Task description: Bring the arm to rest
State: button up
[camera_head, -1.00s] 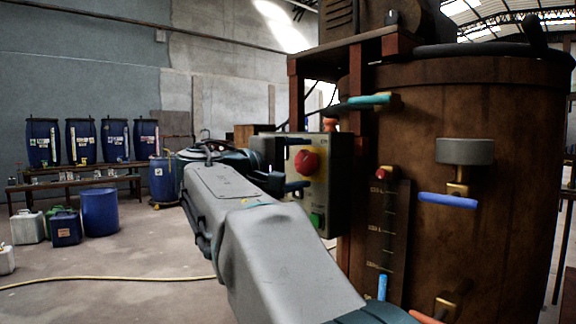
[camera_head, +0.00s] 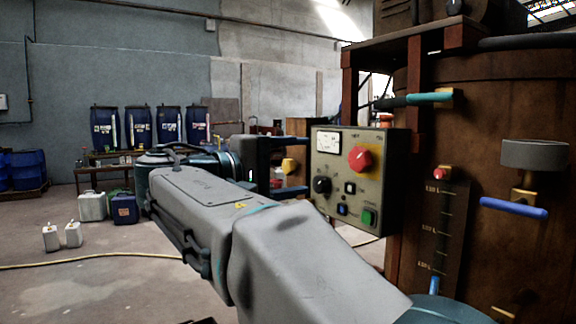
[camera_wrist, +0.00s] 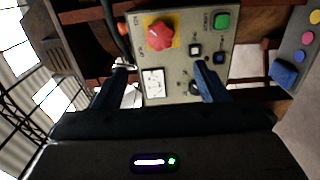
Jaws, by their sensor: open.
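My gripper (camera_head: 302,166) is at the end of my grey arm, just left of the control box in the head view. Its jaws are open, with nothing seen between them. In the wrist view, the two dark fingers (camera_wrist: 162,76) stand apart in front of the box's face. The control box (camera_head: 378,200) has a dial, a red knob (camera_head: 359,158), a black knob (camera_head: 321,185) and a green button (camera_head: 369,216). The box also fills the middle of the wrist view (camera_wrist: 180,62). Whether any finger touches it I cannot tell.
A large brown vat (camera_head: 480,130) with a blue-handled valve (camera_head: 514,207) stands close on the right. Blue drums (camera_head: 168,126) line a bench at the back. Small white jugs (camera_head: 62,236) and a yellow hose (camera_head: 90,259) are on the floor. Open floor lies at left.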

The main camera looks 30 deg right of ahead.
dwell(0.4)
jog(key=s+a+f+n+t+y+p, duration=0.1)
jog(key=s+f+y+p, duration=0.1)
jog(key=f+y+p, duration=0.45)
jog(key=s+a+f+n+y+p, duration=0.1)
jog(key=s+f+n+y+p, duration=0.15)
jog(key=p, duration=0.65)
jog(key=s+a+f+m+y+p, duration=0.4)
jog(key=s+a+y+p, duration=0.3)
jog(key=a+y+p, duration=0.2)
jog(key=shift+s+a+f+t+p, duration=0.35)
jog(key=shift+a+f+p, duration=0.1)
jog(key=shift+p, duration=0.4)
jog(key=shift+m, duration=0.25)
